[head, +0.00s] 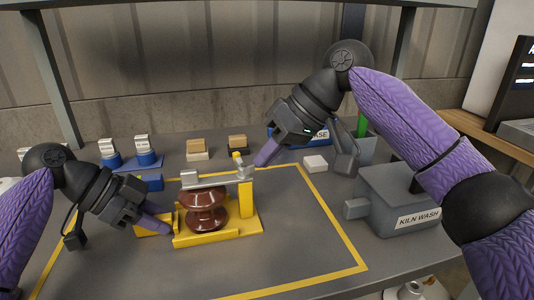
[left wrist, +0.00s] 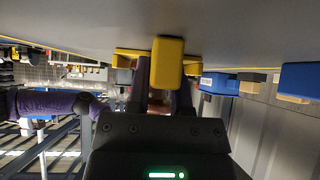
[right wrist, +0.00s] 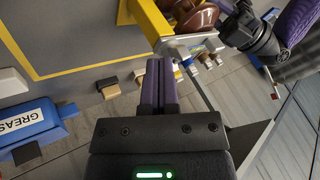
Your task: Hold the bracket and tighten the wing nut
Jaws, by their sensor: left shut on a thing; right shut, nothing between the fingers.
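A yellow bracket (head: 218,237) stands on the bench, with a yellow upright (head: 246,199) at its right and a handle-like block at its left. A brown ribbed insulator (head: 205,212) sits in it under a grey metal bar (head: 212,181). A small yellow piece on a metal fitting, apparently the wing nut (head: 237,159), is at the bar's right end. My left gripper (head: 164,232) is shut on the bracket's left block, seen between its fingers in the left wrist view (left wrist: 168,62). My right gripper (head: 262,160) is shut and empty, just right of the fitting; its fingers (right wrist: 161,75) point toward the bar end.
A grey kiln wash container (head: 398,202) stands at the right. A white block (head: 315,163), blue-based pieces (head: 148,158) and wooden blocks (head: 198,150) stand behind the bracket. A blue grease box (right wrist: 38,130) is near my right gripper. The bench in front is clear within yellow lines.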

